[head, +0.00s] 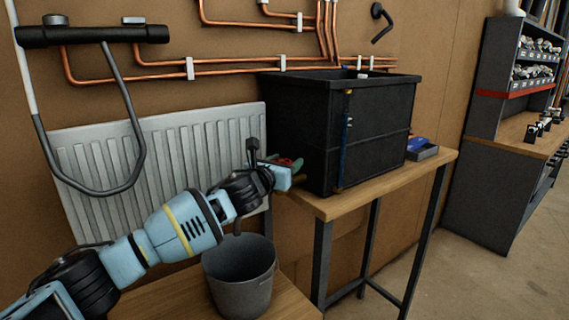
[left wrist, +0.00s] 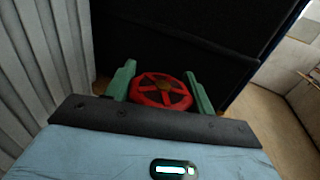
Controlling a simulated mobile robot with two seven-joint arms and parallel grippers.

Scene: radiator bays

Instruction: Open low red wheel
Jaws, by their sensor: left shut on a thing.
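The low red wheel (left wrist: 160,91) shows in the left wrist view, a spoked red handwheel with a darker hub, in front of the black tank. My left gripper (left wrist: 161,88) has its green fingers on either side of the wheel's rim, shut on it. In the head view my left gripper (head: 291,167) is at the lower left of the black tank (head: 345,130), beside the radiator. There only a small patch of red shows between the fingers; the rest of the wheel is hidden. My right gripper is in neither view.
A white radiator (head: 160,160) is on the wall left of the gripper. A grey bucket (head: 240,285) stands on a low wooden surface below my arm. The tank stands on a wooden table (head: 335,205); a blue item in a tray (head: 423,152) is at its right.

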